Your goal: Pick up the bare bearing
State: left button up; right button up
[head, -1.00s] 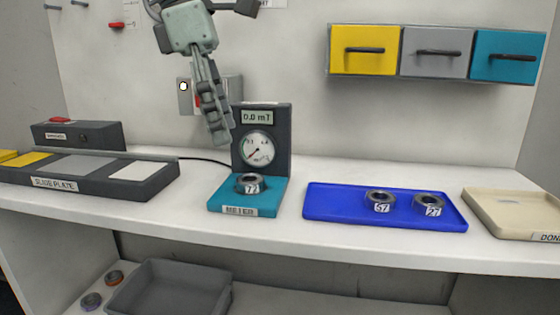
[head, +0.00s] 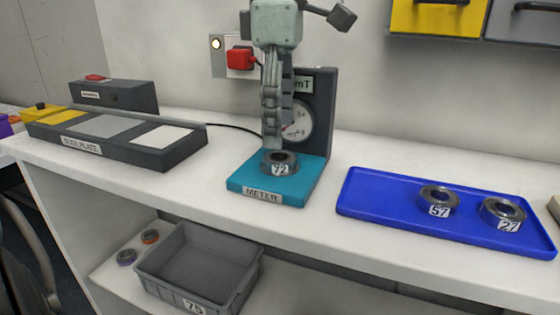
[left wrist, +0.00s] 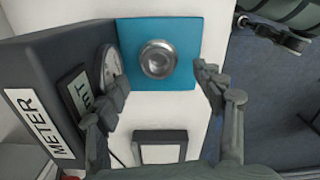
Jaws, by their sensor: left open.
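A grey metal bearing tagged 72 (head: 281,160) lies on the teal plate of the meter (head: 245,184). In the left wrist view the same bearing (left wrist: 158,60) shows from above, with a plain metal ring. My left gripper (head: 272,142) is open and empty, pointing down just above and behind the bearing in the head view. In the left wrist view its fingers (left wrist: 163,98) are spread apart, and the bearing shows beyond them. Two similar bearings, tagged 57 (head: 438,198) and 27 (head: 503,212), sit on the blue tray (head: 385,207). My right gripper is not in view.
The meter's upright dial housing (head: 325,110) stands close behind the gripper. The slide plate (head: 115,140) is at the left. The bench between meter and blue tray is clear.

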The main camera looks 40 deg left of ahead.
aim_at(280, 156)
pick_arm(q)
notch_tip(280, 156, down, 5)
jog(key=shift+w+r, duration=0.1)
jog(key=shift+r, duration=0.05)
jog(key=shift+a, duration=0.1)
jog(key=shift+r, duration=0.1)
jog(key=c, duration=1.5)
jog(key=shift+o, duration=0.2)
jog(key=shift+r, duration=0.1)
notch_tip(280, 156, up, 4)
jog(key=shift+w+f, duration=0.1)
jog(key=s+a+r, duration=0.5)
jog(key=s+r, duration=0.2)
jog(key=s, duration=0.3)
jog(key=shift+s+a, duration=0.15)
jog(key=shift+a, duration=0.2)
